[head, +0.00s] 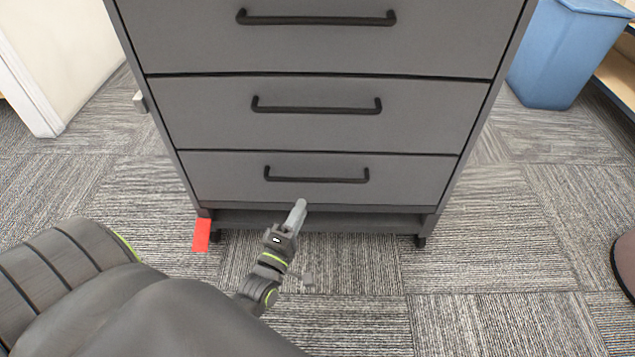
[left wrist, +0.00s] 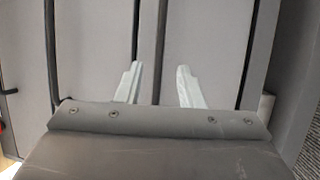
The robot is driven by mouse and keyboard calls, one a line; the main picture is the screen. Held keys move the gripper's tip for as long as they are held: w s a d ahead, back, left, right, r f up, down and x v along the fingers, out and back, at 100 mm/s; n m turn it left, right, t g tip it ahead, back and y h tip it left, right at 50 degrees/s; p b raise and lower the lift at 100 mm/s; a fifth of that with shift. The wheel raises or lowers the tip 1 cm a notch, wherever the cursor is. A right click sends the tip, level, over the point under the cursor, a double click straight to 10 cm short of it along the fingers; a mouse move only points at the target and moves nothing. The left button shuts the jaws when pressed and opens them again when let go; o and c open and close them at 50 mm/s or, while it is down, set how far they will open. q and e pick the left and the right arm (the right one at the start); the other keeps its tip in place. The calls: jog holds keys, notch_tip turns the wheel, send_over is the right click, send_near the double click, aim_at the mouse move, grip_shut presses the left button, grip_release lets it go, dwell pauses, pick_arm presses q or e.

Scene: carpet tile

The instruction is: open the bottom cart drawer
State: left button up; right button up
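The grey cart's bottom drawer (head: 400,185) is shut, its front flush with the drawers above. Its black bar handle (head: 316,179) runs across the upper part of the front. My left gripper (head: 298,210) is in front of the drawer, appearing just below the handle in the head view. In the left wrist view my left gripper (left wrist: 158,88) has its two pale fingers apart with nothing gripped. The handle bar (left wrist: 161,45) appears between them, turned upright in that view. I cannot tell whether the fingertips reach around it. My right gripper is not in view.
The middle drawer (head: 220,105) and top drawer (head: 200,40) are also shut. A red piece (head: 202,235) is by the cart's lower left corner. A blue bin (head: 555,55) stands at the back right.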

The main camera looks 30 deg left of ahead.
aim_at(316, 179)
pick_arm(q)
jog(key=x, duration=1)
jog(key=shift+w, duration=0.1)
jog(key=shift+f, duration=0.1)
grip_shut()
